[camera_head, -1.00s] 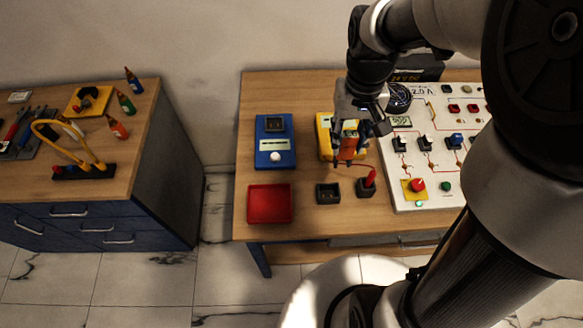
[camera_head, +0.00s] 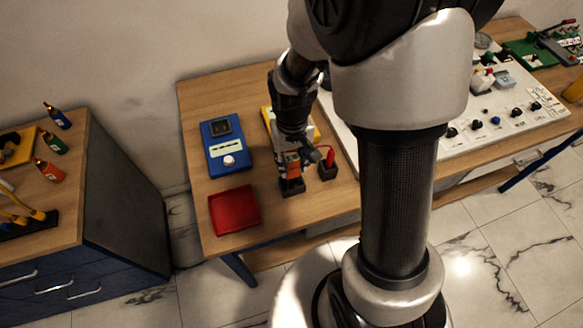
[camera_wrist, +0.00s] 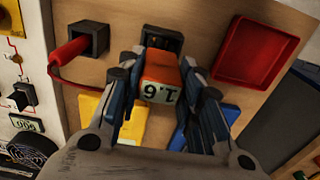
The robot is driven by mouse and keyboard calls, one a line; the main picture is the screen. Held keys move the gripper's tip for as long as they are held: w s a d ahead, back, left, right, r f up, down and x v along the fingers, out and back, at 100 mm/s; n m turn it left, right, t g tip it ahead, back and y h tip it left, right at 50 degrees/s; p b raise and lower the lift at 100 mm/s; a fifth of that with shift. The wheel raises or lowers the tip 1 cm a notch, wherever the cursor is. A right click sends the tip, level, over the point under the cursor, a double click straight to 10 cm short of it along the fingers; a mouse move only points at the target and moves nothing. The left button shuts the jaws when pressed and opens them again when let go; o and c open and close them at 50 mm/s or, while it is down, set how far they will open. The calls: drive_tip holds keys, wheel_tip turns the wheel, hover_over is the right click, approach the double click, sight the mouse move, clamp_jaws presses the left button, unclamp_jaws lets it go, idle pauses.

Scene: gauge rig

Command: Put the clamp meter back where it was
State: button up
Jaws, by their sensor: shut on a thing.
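The clamp meter (camera_head: 292,164) is orange-red and dark, and my gripper (camera_head: 293,152) is shut on it. In the wrist view its orange end with a small display (camera_wrist: 160,78) sits between my gripper's two fingers (camera_wrist: 155,68). A small black open-topped holder (camera_head: 292,188) is directly below the meter in the head view. The holder also shows just beyond the meter in the wrist view (camera_wrist: 165,38). The meter's lower end overlaps the holder's opening; I cannot tell whether it is inside or just above.
A red probe stands in a second black holder (camera_head: 328,172) close on the right, with a red lead. A red tray (camera_head: 235,210) is at the left front, a blue meter (camera_head: 226,147) behind it. A yellow device (camera_head: 268,118) is partly hidden behind my gripper. A white panel (camera_head: 338,125) stands right.

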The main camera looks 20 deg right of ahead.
drive_tip(key=shift+f+b, duration=0.45)
drive_tip(key=shift+f, duration=1.4)
drive_tip(key=shift+f, duration=0.1)
drive_tip(key=o, duration=1.2)
drive_tip(key=shift+c, duration=0.2)
wheel_tip(320, 180, up, 13)
drive_tip(key=p, duration=0.3)
drive_tip(key=shift+f, duration=0.2)
wheel_tip(320, 180, up, 10)
drive_tip(key=t, duration=0.2)
hover_over(292, 169)
drive_tip(key=s, duration=0.4)
drive_tip(key=s+r+t, duration=0.2)
drive_tip(key=s+r, duration=0.3)
drive_tip(key=s, duration=0.4)
drive_tip(key=shift+s+d+r+t, duration=0.25)
drive_tip(key=shift+s+r+t, duration=0.05)
drive_tip(key=shift+s, duration=0.1)
